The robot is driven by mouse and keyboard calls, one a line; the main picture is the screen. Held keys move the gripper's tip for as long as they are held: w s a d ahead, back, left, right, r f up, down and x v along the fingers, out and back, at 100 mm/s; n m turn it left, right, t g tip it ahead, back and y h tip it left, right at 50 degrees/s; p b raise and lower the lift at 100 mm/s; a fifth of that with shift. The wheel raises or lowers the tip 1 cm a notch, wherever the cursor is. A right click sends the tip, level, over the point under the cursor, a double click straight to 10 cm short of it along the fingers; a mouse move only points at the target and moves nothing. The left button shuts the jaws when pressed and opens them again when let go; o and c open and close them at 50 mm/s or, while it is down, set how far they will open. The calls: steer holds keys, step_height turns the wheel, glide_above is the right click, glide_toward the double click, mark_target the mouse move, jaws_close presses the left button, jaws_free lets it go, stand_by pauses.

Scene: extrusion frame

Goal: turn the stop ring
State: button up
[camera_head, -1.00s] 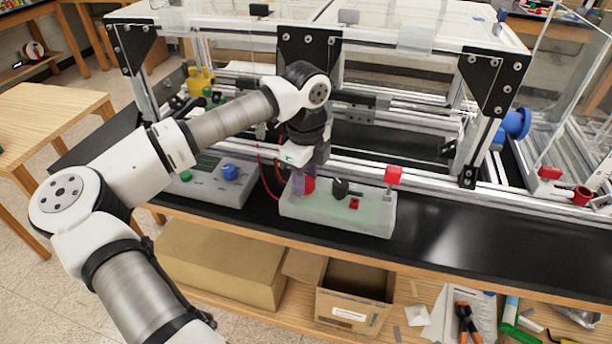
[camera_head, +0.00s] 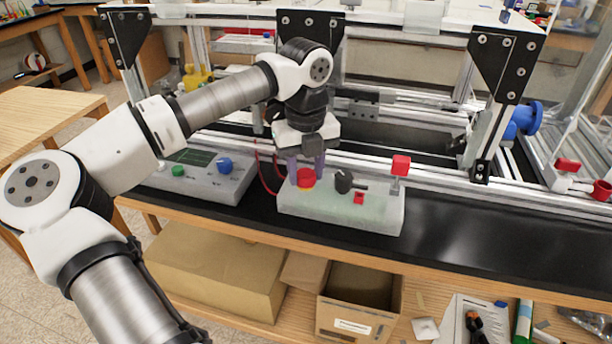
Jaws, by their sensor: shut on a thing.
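The stop ring (camera_head: 306,184) is a round red knob with a yellow rim below it, at the left end of a pale green-white control box (camera_head: 340,212) on the black bench. My gripper (camera_head: 306,172) points down over it, with one purple finger on its left and one on its right. The fingers are shut on the ring. The ring's rear side is hidden behind its front and the fingers.
A grey console (camera_head: 205,192) stands left. The extrusion frame (camera_head: 430,172) rises behind. Black bench is clear at right.

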mark_target(306, 174)
steer(key=shift+m+b, duration=0.35)
steer(key=shift+m, duration=0.65)
steer(key=o, duration=1)
step_height(306, 174, up, 14)
steer(key=b, duration=0.1)
steer(key=shift+f, duration=0.1)
